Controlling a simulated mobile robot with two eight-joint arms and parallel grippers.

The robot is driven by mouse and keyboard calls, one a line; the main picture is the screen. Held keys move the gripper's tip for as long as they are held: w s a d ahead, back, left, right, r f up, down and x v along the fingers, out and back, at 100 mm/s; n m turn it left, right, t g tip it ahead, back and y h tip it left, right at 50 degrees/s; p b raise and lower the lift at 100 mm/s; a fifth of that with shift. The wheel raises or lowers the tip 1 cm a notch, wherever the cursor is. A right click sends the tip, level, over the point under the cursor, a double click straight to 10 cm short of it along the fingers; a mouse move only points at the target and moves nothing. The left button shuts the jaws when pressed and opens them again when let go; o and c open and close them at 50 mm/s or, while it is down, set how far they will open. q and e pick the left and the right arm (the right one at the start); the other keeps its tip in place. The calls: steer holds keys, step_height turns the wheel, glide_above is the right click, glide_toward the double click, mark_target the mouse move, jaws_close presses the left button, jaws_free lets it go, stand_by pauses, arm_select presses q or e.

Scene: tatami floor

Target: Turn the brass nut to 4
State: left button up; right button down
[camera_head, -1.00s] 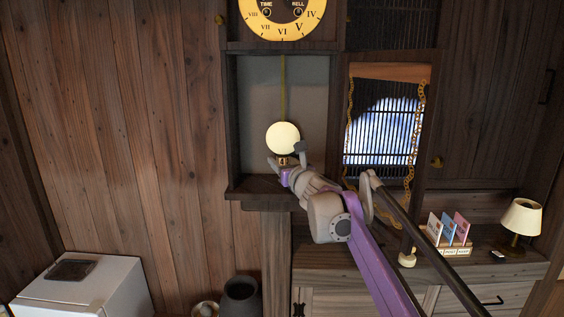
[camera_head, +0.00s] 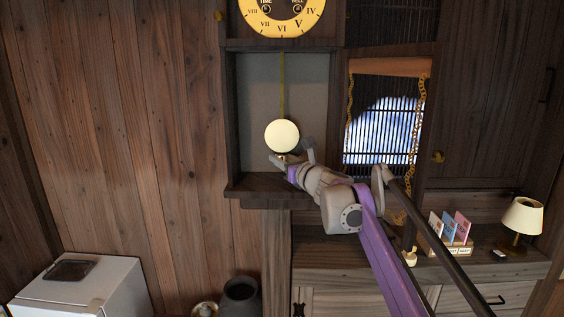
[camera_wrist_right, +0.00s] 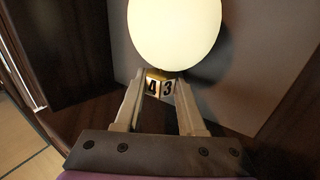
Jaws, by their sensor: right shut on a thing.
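The brass nut (camera_wrist_right: 160,87) sits right under the pale round pendulum bob (camera_wrist_right: 175,30) in the right wrist view. Two of its faces show, a 4 on the left and a 3 on the right. My right gripper (camera_wrist_right: 160,96) is shut on the nut, one finger on either side. In the head view, the bob (camera_head: 282,136) hangs in the open clock case, and my right gripper (camera_head: 291,158) reaches it from the lower right. The nut is small and mostly hidden there. My left gripper is not in view.
The clock case (camera_head: 229,120) has side walls and a bottom ledge close around the bob. A slatted door (camera_head: 390,68) with chains stands open at right. A lamp (camera_head: 523,216) and a card holder (camera_head: 458,247) stand on the cabinet at lower right.

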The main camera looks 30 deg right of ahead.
steer(key=c, duration=0.8)
jaws_free()
steer(key=shift+a, duration=0.1)
steer(key=shift+o, duration=0.2)
steer(key=s+b, duration=0.1)
steer(key=s, duration=0.9)
steer(key=shift+s+a, duration=0.15)
steer(key=shift+s, duration=0.25)
steer(key=shift+f, duration=0.15)
